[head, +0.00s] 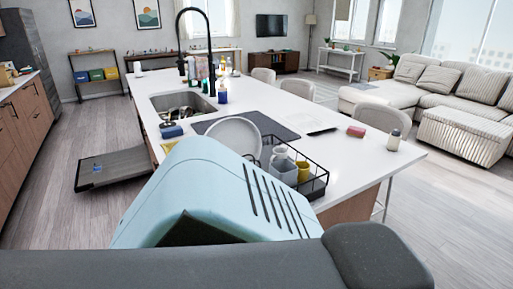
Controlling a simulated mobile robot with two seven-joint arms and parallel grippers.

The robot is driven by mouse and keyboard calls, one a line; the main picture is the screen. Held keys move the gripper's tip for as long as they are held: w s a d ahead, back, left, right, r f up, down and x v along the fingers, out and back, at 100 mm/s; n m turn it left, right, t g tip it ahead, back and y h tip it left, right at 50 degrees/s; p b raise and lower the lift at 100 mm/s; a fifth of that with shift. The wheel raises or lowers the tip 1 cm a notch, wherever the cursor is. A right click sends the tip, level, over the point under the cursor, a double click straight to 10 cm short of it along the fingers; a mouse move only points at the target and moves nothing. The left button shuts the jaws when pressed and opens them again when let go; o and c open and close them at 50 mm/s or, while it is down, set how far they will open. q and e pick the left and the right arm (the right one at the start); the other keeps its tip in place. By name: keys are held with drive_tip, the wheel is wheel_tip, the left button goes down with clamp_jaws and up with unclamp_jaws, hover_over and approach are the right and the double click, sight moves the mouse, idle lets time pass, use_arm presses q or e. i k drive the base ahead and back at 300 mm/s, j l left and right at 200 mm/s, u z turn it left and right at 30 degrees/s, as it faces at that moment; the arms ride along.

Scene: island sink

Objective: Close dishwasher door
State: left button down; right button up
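The dishwasher door (115,168) is a dark grey panel at the left side of the island. It is folded down, about level and low over the floor, and sticks out to the left. A small blue item (97,168) shows on its inner face. Its edge by the island and the dishwasher opening are partly hidden by the island and my own light blue body part. Neither of my grippers shows; large light blue and dark grey parts of mine fill the lower middle of the head view.
Wooden cabinets (20,125) stand at the left. The floor (95,120) between them and the island is clear beyond the door.

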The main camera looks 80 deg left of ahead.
sight(128, 162)
drive_tip(key=i+j+u, duration=0.1)
drive_tip(key=i+u, duration=0.2)
drive_tip(key=i, duration=0.35)
drive_tip(key=i+u, duration=0.3)
drive_tip(key=i, duration=0.3)
drive_tip(key=i+u, duration=0.1)
drive_tip(key=i, duration=1.35)
drive_tip(key=i+u, duration=0.2)
drive_tip(key=i, duration=0.5)
drive_tip(key=i+l+u, duration=0.15)
drive_tip(key=i, duration=0.5)
drive_tip(key=i+l+u, duration=0.1)
drive_tip(key=i+u, duration=0.25)
drive_tip(key=i, duration=1.05)
drive_tip(key=i+u, duration=0.3)
drive_tip(key=i, duration=0.35)
drive_tip(key=i+l+u, duration=0.2)
drive_tip(key=i+u, duration=0.15)
drive_tip(key=i, duration=0.25)
drive_tip(key=i+u, duration=0.5)
drive_tip(key=i+l+u, duration=0.1)
drive_tip(key=i+u, duration=0.35)
drive_tip(key=i, duration=0.15)
drive_tip(key=i+j+u, duration=0.15)
drive_tip(key=i+u, duration=0.2)
drive_tip(key=i, duration=0.25)
drive_tip(key=i+u, duration=0.3)
drive_tip(key=i, duration=0.35)
drive_tip(key=i+l+u, duration=0.2)
drive_tip(key=i, duration=1.2)
